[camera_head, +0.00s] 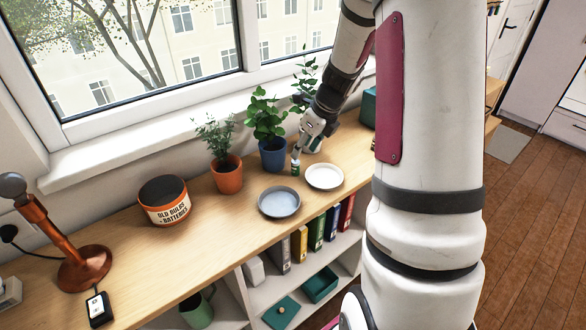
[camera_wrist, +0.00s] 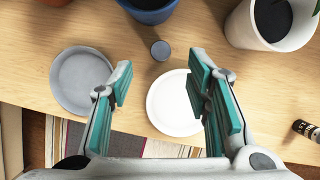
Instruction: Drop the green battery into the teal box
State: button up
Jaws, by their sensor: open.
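The green battery (camera_head: 295,168) stands upright on the wooden counter, in front of the blue plant pot. In the wrist view a round grey top (camera_wrist: 160,50), seen from above, appears to be this battery; its green side is hidden there. My gripper (camera_head: 300,150) is over the counter close to the battery. In the wrist view its teal-padded fingers (camera_wrist: 160,78) are open and empty, with the grey top just beyond the gap between the tips. An open teal box (camera_head: 320,285) sits on the lower shelf beside a flat teal lid (camera_head: 281,312). Another teal box (camera_head: 369,106) is partly hidden behind my arm.
A grey-blue dish (camera_head: 279,202) and a white dish (camera_head: 324,177) stand near the battery. Plant pots (camera_head: 227,176) line the window side. A dark battery-like cylinder (camera_wrist: 305,130) lies at right. An orange-white "old bulbs + batteries" container (camera_head: 165,203) and a copper lamp (camera_head: 84,268) stand left.

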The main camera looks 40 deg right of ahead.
aim_at(297, 161)
jog(key=shift+x, duration=3.95)
grip_shut()
